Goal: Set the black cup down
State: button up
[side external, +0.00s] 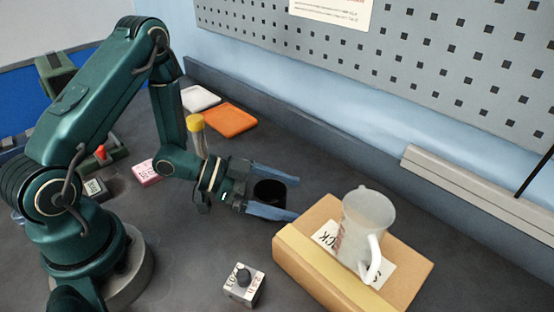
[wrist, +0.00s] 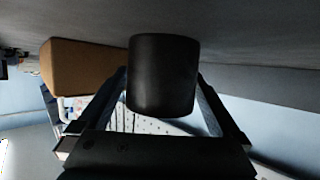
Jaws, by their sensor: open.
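The black cup (side external: 270,191) is upright at the bench surface, between the two blue fingers of my gripper (side external: 296,198). In the wrist view the cup (wrist: 162,80) fills the middle, with a finger on each side. That view is upside down, with the bench at the top. My gripper is open around the cup. The near finger hides the cup's lower part in the side view, so its contact with the bench is not clearly visible there.
A cardboard box (side external: 300,272) with a translucent white jug (side external: 366,225) on top stands to the right of my gripper. A small block with a black knob (side external: 243,285) is in front. An orange tray (side external: 231,119) and a yellow-capped tube (side external: 196,128) are behind.

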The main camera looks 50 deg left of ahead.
jog(key=shift+r, duration=0.2)
jog(key=v, duration=1.2)
jog(key=shift+d, duration=0.1)
jog(key=shift+w+d+r+m, duration=0.1)
jog(key=shift+d+r+m, duration=0.1)
jog(key=shift+d+m, duration=0.15)
jog(key=w+a+r+t+y, duration=0.1)
jog(key=w+r+t+y, duration=0.1)
jog(key=w+r+y, duration=0.3)
jog(key=w+a+r+t+y, duration=0.1)
jog(key=w+r+t+y, duration=0.2)
jog(key=r, duration=0.5)
jog(key=s+d+f+n+g+y, duration=0.1)
jog(key=s+d+f+n+g, duration=0.2)
jog(key=s+n+g, duration=0.5)
jog(key=s+n, duration=0.1)
jog(key=s, duration=0.5)
jog(key=shift+s+n+y, duration=0.2)
jog(key=shift+n+y, duration=0.15)
jog(key=shift+y, duration=0.05)
